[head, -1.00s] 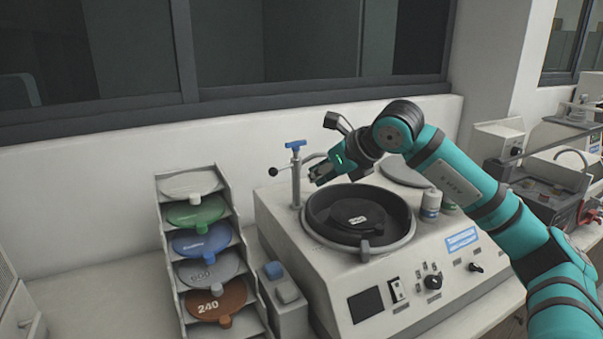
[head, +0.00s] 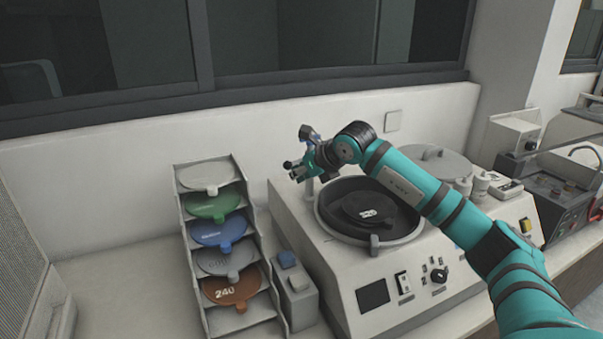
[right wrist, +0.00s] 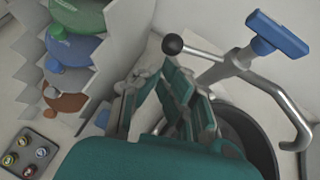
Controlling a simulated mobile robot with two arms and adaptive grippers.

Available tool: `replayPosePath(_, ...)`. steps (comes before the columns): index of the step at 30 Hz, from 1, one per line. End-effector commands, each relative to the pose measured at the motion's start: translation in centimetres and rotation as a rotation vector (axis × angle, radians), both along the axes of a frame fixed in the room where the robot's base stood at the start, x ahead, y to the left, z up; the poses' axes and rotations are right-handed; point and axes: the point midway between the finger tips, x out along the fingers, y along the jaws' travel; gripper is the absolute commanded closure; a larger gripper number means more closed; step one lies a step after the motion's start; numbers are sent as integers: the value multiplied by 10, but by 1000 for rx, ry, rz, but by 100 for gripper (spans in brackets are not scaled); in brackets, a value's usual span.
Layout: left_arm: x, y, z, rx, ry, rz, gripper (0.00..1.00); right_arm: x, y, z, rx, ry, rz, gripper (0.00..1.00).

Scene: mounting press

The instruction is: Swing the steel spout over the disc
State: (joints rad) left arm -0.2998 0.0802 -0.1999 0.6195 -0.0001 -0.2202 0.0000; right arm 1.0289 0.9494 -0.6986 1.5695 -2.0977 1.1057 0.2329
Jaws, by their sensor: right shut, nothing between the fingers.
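The steel spout (right wrist: 284,108) shows in the right wrist view as a curved pipe with a black ball knob (right wrist: 172,44) on a side rod and a blue T-handle (right wrist: 278,35). Its bent end appears beside the bowl's rim there. In the head view, my right gripper hides most of the spout; part of its post (head: 310,187) shows below. The black disc (head: 366,209) with a white label lies in the round bowl. My right gripper (head: 294,169) is shut and empty, close to the knob, seemingly not touching it; it also shows in the wrist view (right wrist: 161,80). My left gripper is out of view.
The bowl (head: 320,212) sits in a white press (head: 415,262) with knobs and switches. A rack (head: 181,215) of coloured discs stands to its left, with a grey box (head: 297,295) between. A round grey lid (head: 432,164) and small bottles stand at right.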

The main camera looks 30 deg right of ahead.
Motion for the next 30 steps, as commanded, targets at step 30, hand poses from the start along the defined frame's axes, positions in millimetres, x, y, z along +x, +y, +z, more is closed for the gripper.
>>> replayPosePath(30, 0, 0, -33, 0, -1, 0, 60, 35, 18, -1, 0, 0, 0, 100)
